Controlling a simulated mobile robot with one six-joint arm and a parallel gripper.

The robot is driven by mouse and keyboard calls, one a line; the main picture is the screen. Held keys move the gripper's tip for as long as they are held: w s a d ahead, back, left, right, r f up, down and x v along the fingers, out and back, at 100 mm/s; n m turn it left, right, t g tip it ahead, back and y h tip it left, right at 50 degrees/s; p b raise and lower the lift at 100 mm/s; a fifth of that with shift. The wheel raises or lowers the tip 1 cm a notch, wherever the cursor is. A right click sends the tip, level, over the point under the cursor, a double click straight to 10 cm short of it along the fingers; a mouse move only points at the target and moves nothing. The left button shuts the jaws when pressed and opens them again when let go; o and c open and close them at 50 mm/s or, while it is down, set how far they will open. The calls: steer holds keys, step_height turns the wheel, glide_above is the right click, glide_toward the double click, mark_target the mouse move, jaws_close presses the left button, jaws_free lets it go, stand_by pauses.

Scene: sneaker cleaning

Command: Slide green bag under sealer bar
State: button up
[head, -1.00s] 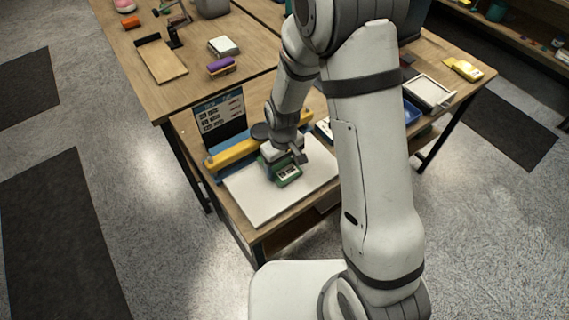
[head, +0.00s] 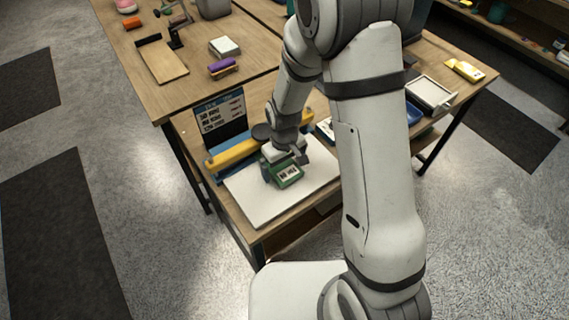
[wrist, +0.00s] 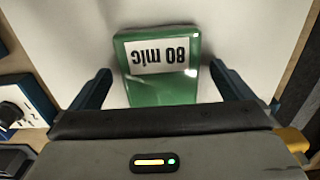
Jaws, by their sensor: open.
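The green bag (head: 287,179) lies on the white board in front of the sealer. Its white label reads "80 mic" upside down in the wrist view (wrist: 158,92). The sealer bar (head: 234,153) is yellow, set on a blue base just behind the board. My gripper (head: 286,158) is low over the bag, close in front of the bar. In the wrist view my gripper (wrist: 162,72) is open, one dark finger on each side of the bag, with gaps between them. The bag's near edge is hidden by the gripper body, and my gripper covers part of the bar.
The white board (head: 263,205) has clear room around the bag. A dark sign (head: 221,118) stands behind the bar. A purple brush (head: 221,67) and a white block (head: 225,46) sit on the far table. A white tray (head: 430,92) and yellow item (head: 464,70) lie at right.

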step_height(320, 180, up, 8)
steer(key=shift+f+b, duration=0.2)
steer(key=shift+b, duration=0.35)
steer(key=shift+r, duration=0.15)
steer(key=shift+d+r, duration=0.1)
steer(key=shift+r, duration=0.1)
steer(key=s+d+r+m+t, duration=0.3)
steer(key=s+d+r+m, duration=0.3)
steer(key=s+d+r, duration=0.8)
step_height(320, 180, up, 3)
steer(key=shift+s+m, duration=0.4)
steer(key=shift+s, duration=0.3)
